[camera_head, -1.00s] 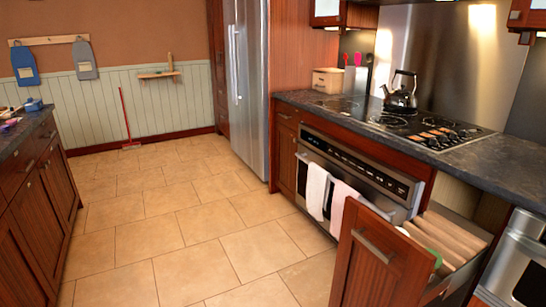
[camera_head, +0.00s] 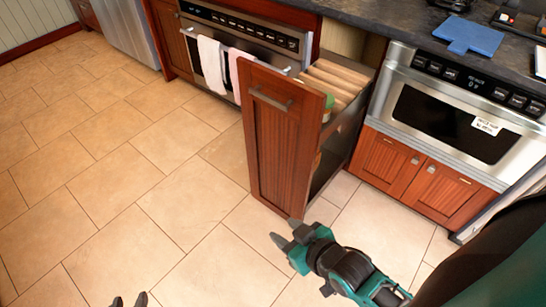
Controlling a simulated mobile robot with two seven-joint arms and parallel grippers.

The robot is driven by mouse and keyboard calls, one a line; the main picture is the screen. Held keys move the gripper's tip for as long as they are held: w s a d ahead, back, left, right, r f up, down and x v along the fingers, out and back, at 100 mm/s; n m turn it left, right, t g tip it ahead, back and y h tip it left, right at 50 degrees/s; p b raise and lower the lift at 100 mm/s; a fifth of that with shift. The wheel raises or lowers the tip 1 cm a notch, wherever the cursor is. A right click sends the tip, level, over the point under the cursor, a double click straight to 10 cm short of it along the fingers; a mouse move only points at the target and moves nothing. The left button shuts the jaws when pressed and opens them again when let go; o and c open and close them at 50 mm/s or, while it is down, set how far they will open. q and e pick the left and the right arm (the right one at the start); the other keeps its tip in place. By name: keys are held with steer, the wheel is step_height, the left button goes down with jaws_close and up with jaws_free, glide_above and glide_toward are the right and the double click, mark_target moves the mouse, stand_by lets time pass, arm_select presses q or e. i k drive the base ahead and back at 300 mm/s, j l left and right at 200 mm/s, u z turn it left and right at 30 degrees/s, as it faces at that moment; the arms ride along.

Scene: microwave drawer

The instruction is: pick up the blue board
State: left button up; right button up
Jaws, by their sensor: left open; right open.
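The blue board (camera_head: 470,36) lies flat on the dark countertop (camera_head: 395,22) above the microwave, at the upper right of the head view. My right gripper (camera_head: 283,233) is open and empty over the floor, low and well in front of the board, near the foot of the pulled-out drawer. My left gripper (camera_head: 129,300) shows only its fingertips at the bottom edge of the view. It is open, far from the board, with nothing seen between the tips.
A tall wooden drawer (camera_head: 272,140) stands pulled out from the cabinets, left of the microwave (camera_head: 455,115). White towels (camera_head: 212,65) hang on the oven rail. A dark object (camera_head: 450,5) is behind the board. The tiled floor (camera_head: 130,150) at left is clear.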

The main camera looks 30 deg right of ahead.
mark_target(463, 34)
steer(key=z, duration=2)
